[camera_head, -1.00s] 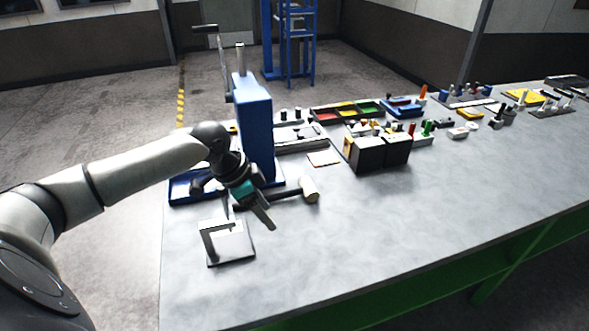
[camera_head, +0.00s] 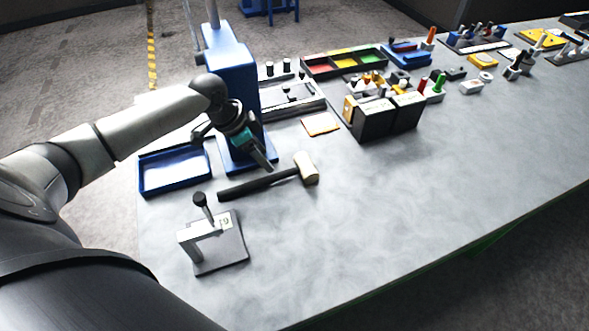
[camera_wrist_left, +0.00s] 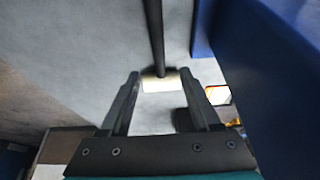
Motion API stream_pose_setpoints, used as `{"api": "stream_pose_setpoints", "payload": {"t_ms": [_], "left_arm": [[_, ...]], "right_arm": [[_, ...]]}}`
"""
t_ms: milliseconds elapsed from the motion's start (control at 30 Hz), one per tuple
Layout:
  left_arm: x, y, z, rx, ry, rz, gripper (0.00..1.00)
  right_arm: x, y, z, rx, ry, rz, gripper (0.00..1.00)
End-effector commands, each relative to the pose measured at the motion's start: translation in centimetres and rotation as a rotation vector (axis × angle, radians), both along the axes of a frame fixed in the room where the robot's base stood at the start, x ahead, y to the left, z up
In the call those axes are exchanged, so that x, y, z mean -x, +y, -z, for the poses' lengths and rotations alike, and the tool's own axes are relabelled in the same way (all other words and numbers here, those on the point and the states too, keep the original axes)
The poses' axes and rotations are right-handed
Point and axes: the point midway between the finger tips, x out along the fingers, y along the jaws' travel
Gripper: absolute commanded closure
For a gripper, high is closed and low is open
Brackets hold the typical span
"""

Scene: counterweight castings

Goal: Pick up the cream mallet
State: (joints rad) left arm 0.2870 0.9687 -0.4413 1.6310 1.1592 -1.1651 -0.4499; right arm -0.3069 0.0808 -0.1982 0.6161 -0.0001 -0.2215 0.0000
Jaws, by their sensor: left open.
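The cream mallet (camera_head: 306,168) lies on the grey table, its cream head to the right and its black handle pointing left. In the left wrist view the mallet head (camera_wrist_left: 160,81) shows between the fingertips, with the dark handle running up the picture. My left gripper (camera_head: 268,163) is open and empty, just left of the mallet head and beyond the handle in the head view. In the left wrist view its two fingers (camera_wrist_left: 160,74) are spread apart, and the mallet is not gripped. My right gripper is not in view.
A blue press (camera_head: 232,85) stands close behind my left gripper. A blue tray (camera_head: 143,178) is left of it. A small fixture with a black-knobbed lever (camera_head: 236,250) stands in front of the handle. Black boxes (camera_head: 372,121) sit to the right. The table's front right is clear.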

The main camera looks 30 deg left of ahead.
Motion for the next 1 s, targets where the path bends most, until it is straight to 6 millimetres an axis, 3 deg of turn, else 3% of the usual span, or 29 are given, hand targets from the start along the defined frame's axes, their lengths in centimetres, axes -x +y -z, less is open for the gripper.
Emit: {"api": "stream_pose_setpoints", "payload": {"t_ms": [100,367,700,1000], "left_arm": [[-0.7,-0.6,2.1,0.002,-0.001,-0.002,0.37],[-1.2,-1.1,3.8,0.000,-0.001,-0.001,0.37],[-2.2,-2.4,7.8,0.001,-0.002,-0.001,0.37],[-2.3,-2.5,8.3,-0.002,-0.001,0.000,0.37]], "right_arm": [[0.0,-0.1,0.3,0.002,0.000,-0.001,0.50],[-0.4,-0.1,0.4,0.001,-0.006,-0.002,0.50],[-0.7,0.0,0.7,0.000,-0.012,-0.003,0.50],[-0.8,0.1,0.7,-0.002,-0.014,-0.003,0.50]]}}
